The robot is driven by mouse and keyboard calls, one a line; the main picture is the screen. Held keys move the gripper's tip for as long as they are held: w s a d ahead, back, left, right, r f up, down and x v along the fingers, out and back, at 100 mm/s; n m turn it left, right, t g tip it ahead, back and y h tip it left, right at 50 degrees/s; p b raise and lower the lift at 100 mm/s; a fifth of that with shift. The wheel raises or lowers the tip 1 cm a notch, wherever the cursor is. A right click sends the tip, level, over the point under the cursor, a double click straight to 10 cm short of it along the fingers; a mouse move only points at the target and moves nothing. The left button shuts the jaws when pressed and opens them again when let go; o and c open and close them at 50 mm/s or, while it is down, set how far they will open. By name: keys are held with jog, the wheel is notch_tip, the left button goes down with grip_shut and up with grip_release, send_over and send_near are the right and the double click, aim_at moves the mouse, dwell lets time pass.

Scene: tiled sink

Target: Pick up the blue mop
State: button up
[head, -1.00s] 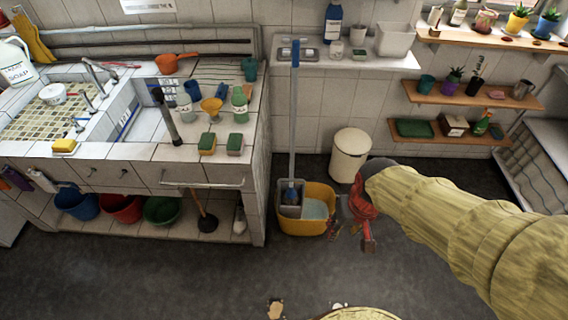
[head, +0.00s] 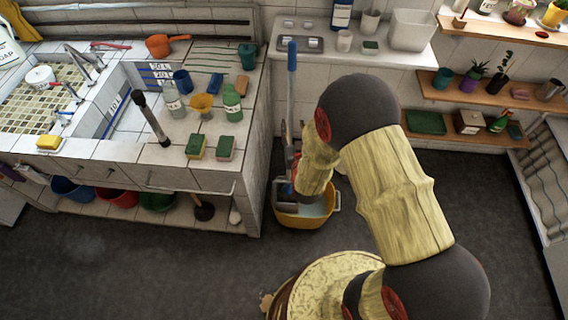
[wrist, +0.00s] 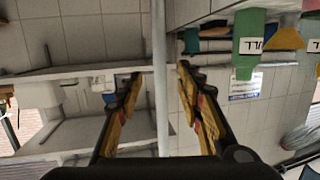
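The blue mop (head: 291,62) stands nearly upright in the yellow bucket (head: 304,221), its blue grip at the top and a pale pole below. My gripper (head: 289,148) is at the pole, above the bucket, and partly covered by my wrist. In the wrist view, the pale mop pole (wrist: 161,90) runs between the two spread fingers of my gripper (wrist: 159,72). A gap shows on each side of the pole, so the gripper is open around it and not closed on it.
The tiled sink counter (head: 75,178) is close on the left, with sponges, bottles and a black-handled tool (head: 150,118). A white ledge (head: 375,60) is behind the mop. Wooden shelves (head: 470,97) hang at the right. The floor on the right is clear.

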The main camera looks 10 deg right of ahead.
aim_at(291, 101)
notch_tip(291, 101, up, 5)
jog(key=t, duration=0.2)
jog(key=shift+h, duration=0.3)
jog(key=w, duration=0.5)
jog(key=w+d+b, duration=0.1)
jog(key=w, duration=0.2)
jog(key=shift+w+r, duration=0.15)
jog(key=shift+r, duration=0.15)
jog(key=c, duration=0.3)
grip_shut()
jog(key=shift+r, duration=0.15)
